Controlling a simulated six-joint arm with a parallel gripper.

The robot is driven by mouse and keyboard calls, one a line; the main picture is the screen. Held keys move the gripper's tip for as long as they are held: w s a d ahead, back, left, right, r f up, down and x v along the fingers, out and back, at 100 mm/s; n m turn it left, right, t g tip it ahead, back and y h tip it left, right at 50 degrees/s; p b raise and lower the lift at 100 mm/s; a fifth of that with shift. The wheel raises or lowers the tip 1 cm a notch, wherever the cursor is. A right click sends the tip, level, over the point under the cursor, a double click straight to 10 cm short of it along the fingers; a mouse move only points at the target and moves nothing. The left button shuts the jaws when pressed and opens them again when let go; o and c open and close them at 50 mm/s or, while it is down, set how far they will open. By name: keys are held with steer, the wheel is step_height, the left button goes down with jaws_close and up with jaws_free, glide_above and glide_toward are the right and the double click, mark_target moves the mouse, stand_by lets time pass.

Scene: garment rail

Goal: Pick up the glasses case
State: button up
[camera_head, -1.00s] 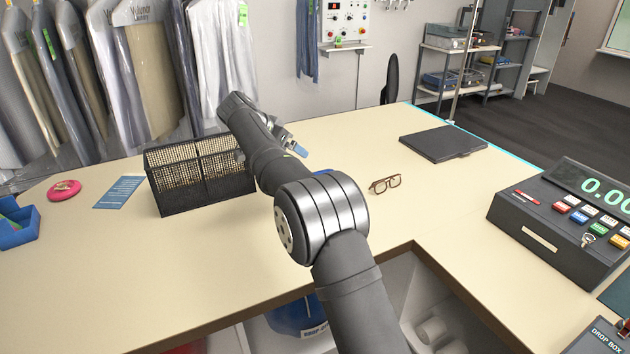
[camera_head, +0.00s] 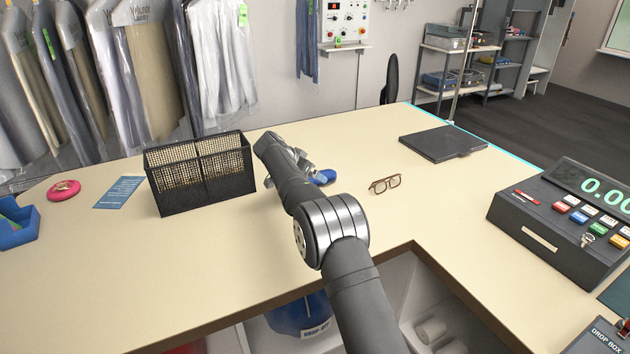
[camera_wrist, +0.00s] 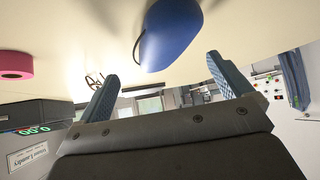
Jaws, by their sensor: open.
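The blue rounded glasses case (camera_wrist: 172,32) lies on the counter, with a dark seam line along one side. In the wrist view it is at the top centre, ahead of and between my two fingertips. In the head view only part of the blue case (camera_head: 322,177) shows, to the right of my arm, which hides the rest. My gripper (camera_wrist: 162,67) is open and empty, its two blue fingers apart. I cannot tell whether a finger touches the case. In the head view my gripper is low over the counter, mostly behind my forearm.
Brown eyeglasses (camera_head: 385,183) lie to the right of the case. A black mesh basket (camera_head: 201,173) stands to the left of my arm. A flat black folder (camera_head: 443,143) and a cash register (camera_head: 565,215) are farther right. A pink ring-shaped item (camera_wrist: 15,65) shows in the wrist view.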

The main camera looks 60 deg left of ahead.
mark_target(315, 180)
steer(key=shift+s+x, duration=0.2)
steer(key=shift+x, duration=2.35)
steer(key=shift+a+f, duration=0.15)
steer(key=c, duration=1.4)
